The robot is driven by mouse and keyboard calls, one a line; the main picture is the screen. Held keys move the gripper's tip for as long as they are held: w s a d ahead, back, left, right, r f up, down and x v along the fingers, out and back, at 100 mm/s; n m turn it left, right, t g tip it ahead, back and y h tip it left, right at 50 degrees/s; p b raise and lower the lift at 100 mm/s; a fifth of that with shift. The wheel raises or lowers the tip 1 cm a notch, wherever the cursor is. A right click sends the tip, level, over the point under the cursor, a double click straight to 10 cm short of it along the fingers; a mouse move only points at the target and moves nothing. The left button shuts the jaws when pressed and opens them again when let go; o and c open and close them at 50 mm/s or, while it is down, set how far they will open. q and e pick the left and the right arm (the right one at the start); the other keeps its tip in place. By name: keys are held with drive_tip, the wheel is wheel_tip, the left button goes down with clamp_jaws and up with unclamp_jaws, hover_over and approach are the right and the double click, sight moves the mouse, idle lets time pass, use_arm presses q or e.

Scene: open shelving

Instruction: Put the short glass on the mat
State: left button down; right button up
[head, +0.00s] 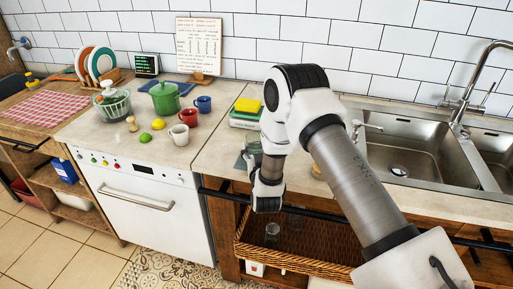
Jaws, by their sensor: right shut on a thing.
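My right arm comes in from the lower right and bends down in front of the counter. My right gripper (254,158) is mostly hidden behind its own wrist, near the counter edge. It is shut on what seems to be the short glass, a clear grey-green shape only partly in sight; its outline is hard to tell. A red-and-white checked mat (48,107) lies flat on the wooden counter at the far left, apart from the gripper, its top bare. My left gripper is not in view.
Between them stand a glass bowl (113,106), green pot (165,98), mugs (189,117), a lemon and a lime. A wicker basket (300,262) with clear glasses (272,232) is below the counter. The sink (408,150) is at right. A dish rack with plates (100,64) stands behind the mat.

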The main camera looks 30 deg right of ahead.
drive_tip(key=o, duration=1.4)
drive_tip(key=b+v, duration=0.2)
drive_tip(key=v, duration=0.9)
drive_tip(key=s+a+f+n+g+y, duration=0.1)
drive_tip(key=s+a+f+g+y, duration=0.1)
drive_tip(key=s+f+g, duration=0.3)
drive_tip(key=s+a+f+n+g+y, duration=0.1)
drive_tip(key=s+a+f+y, duration=0.15)
drive_tip(key=f, duration=0.55)
drive_tip(key=s+a+f+n+g+y, duration=0.1)
drive_tip(key=s+a+f+g, duration=0.1)
drive_tip(key=s+f+g, duration=0.3)
drive_tip(key=s+a+f+n+g+y, duration=0.1)
drive_tip(key=s+a+f+g, duration=0.1)
drive_tip(key=s, duration=0.6)
drive_tip(key=s+a+f+g+y, duration=0.2)
drive_tip(key=s+f, duration=0.3)
drive_tip(key=s, duration=0.3)
drive_tip(key=shift+s+f+n+g, duration=0.2)
drive_tip(key=shift+n+g, duration=0.2)
drive_tip(key=shift+g, duration=0.3)
